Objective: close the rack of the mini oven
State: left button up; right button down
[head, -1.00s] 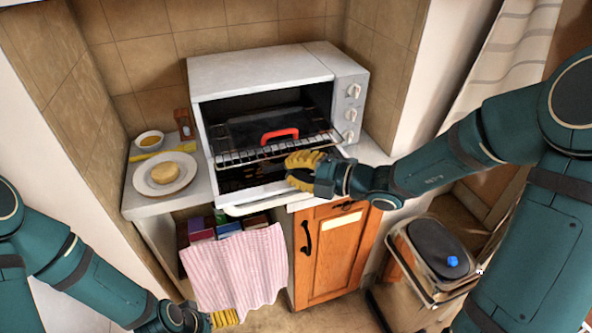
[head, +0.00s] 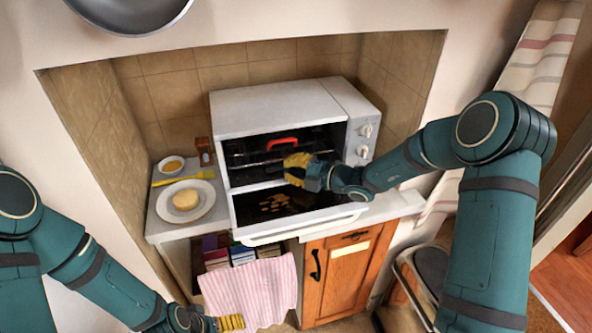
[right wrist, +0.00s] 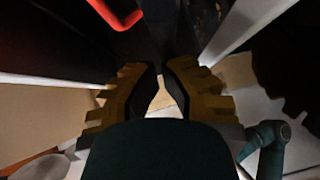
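The white mini oven (head: 270,108) stands on the counter with its door (head: 300,222) folded down. Its wire rack (head: 246,157) is inside the oven cavity, partly hidden by my right gripper. A red handle (head: 282,143) shows above the rack, and it also shows in the right wrist view (right wrist: 118,14). My right gripper (head: 298,166) is at the oven opening, above the lowered door. In the right wrist view its fingertips (right wrist: 162,66) are close together with nothing seen held; contact with the rack is unclear. My left gripper (head: 231,322) is low, beside the towel; its opening is unclear.
A plate (head: 206,211) with a round food item, a small bowl (head: 172,160) and a yellow utensil (head: 166,182) stand left of the oven. A striped towel (head: 250,292) hangs below. A metal pan (head: 140,22) is overhead. Side walls enclose the niche.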

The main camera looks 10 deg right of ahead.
jog(key=shift+w+p, duration=0.35)
jog(key=shift+w, duration=0.8)
pick_arm(q)
jog(key=shift+w+a+r, duration=0.1)
jog(key=shift+w+r, duration=0.4)
jog(key=shift+w, duration=0.2)
